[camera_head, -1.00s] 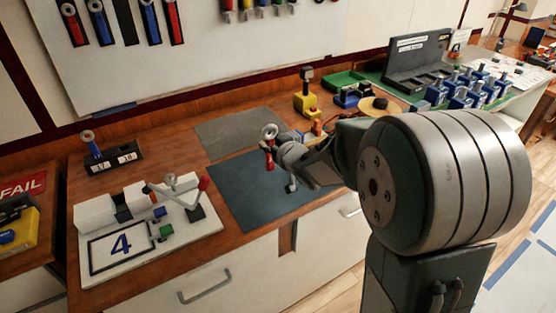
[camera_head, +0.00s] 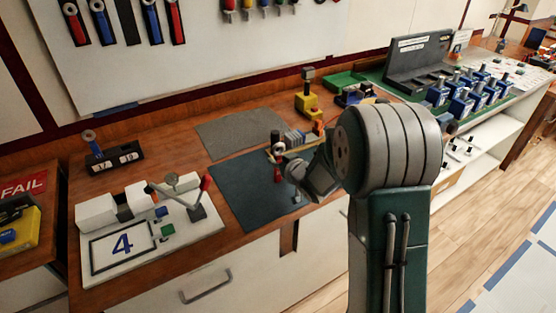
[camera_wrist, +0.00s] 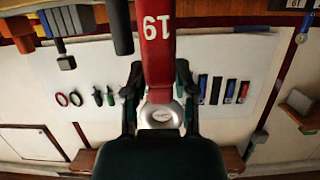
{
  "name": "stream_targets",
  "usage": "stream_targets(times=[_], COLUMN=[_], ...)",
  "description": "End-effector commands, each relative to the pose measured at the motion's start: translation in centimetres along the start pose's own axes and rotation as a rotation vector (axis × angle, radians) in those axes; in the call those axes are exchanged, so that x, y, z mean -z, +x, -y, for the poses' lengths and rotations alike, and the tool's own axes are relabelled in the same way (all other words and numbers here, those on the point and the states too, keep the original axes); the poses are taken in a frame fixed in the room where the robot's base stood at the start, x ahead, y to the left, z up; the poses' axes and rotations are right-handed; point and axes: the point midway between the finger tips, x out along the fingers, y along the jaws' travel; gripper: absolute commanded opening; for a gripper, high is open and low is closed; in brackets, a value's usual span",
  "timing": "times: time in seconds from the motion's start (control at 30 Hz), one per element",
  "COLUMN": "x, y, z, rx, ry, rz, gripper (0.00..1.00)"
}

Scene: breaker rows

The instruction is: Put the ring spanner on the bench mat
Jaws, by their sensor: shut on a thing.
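The ring spanner has a red handle marked 19 (camera_wrist: 157,45) and a silver ring end (camera_wrist: 160,114). My gripper (camera_wrist: 158,92) is shut on it, with the silver end between the fingers and the red handle reaching away. In the head view, a small red part (camera_head: 277,174), likely the spanner's handle, shows beside my gripper (camera_head: 298,172), partly hidden. The dark blue-grey mat (camera_head: 238,192) lies flat on the wooden bench, below and left of my gripper. I cannot tell whether the spanner touches it.
A grey mat (camera_head: 240,132) lies behind the dark one. A yellow-based stand (camera_head: 307,102) is at the back. Blue breakers (camera_head: 460,105) stand at right. Tools hang on the wall board. The dark mat's left part is clear.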

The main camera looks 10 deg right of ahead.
Motion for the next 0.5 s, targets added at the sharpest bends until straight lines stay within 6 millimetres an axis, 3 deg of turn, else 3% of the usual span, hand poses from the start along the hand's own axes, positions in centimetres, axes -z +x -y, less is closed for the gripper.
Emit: stream_targets(times=[0.03, 0.07, 0.13, 0.5], x=[-0.11, -0.16, -0.13, -0.04], y=[0.04, 0.06, 0.05, 0.03], z=[0.01, 0.01, 0.01, 0.01], rx=[0.000, 0.000, 0.000, 0.000], ry=[0.000, 0.000, 0.000, 0.000], rz=[0.000, 0.000, 0.000, 0.000], gripper=[0.00, 0.40, 0.70, 0.70])
